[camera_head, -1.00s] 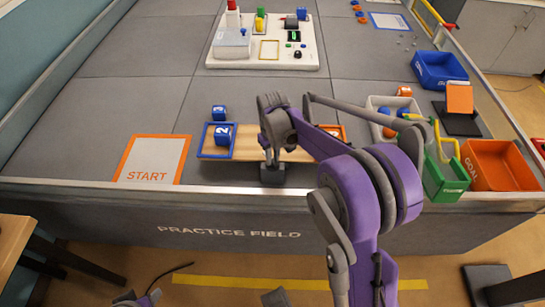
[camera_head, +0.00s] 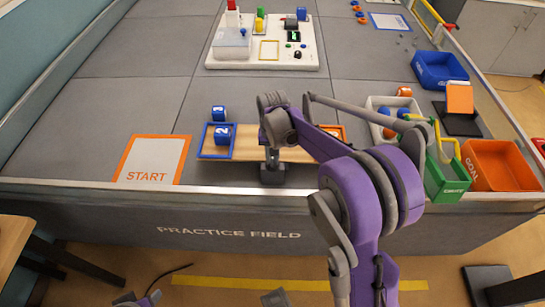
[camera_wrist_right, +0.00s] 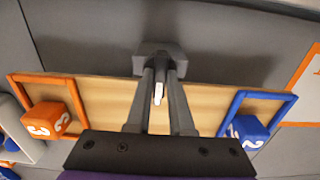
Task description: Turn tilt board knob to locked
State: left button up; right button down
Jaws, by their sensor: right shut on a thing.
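The tilt board is a wooden plank (camera_head: 250,146) near the front edge of the field, and it also shows in the wrist view (camera_wrist_right: 105,98). A blue frame (camera_head: 205,141) is at its left end in the head view, holding a blue cube marked 2 (camera_head: 222,134). An orange frame at the other end holds an orange cube (camera_wrist_right: 46,119). A dark grey block (camera_wrist_right: 160,58) sits at the plank's long edge. My right gripper (camera_wrist_right: 163,72) is shut at this block, apparently on the knob, which its fingers mostly hide. A white strip (camera_wrist_right: 158,92) shows between the fingers. My left gripper is out of view.
Another blue cube (camera_head: 219,113) stands behind the board. A START mat (camera_head: 152,159) lies to the left. A white bin (camera_head: 374,129), a green bin (camera_head: 447,181) and an orange bin (camera_head: 500,165) stand to the right.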

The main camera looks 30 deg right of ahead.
aim_at(273, 160)
dwell(0.3)
jog(key=c, duration=0.8)
grip_release()
notch_tip(273, 160, up, 11)
jog(key=p, duration=0.1)
jog(key=shift+p, duration=0.3)
jog(key=s+a+r+n+t+p, duration=0.2)
jog(key=s+a+n+p, duration=0.1)
jog(key=s, duration=0.7)
jog(key=s+a+r+n+t+p, duration=0.3)
jog(key=s+a+p, duration=0.2)
jog(key=s, duration=0.6)
jog(key=shift+a+p, duration=0.4)
jog(key=shift+a, duration=0.7)
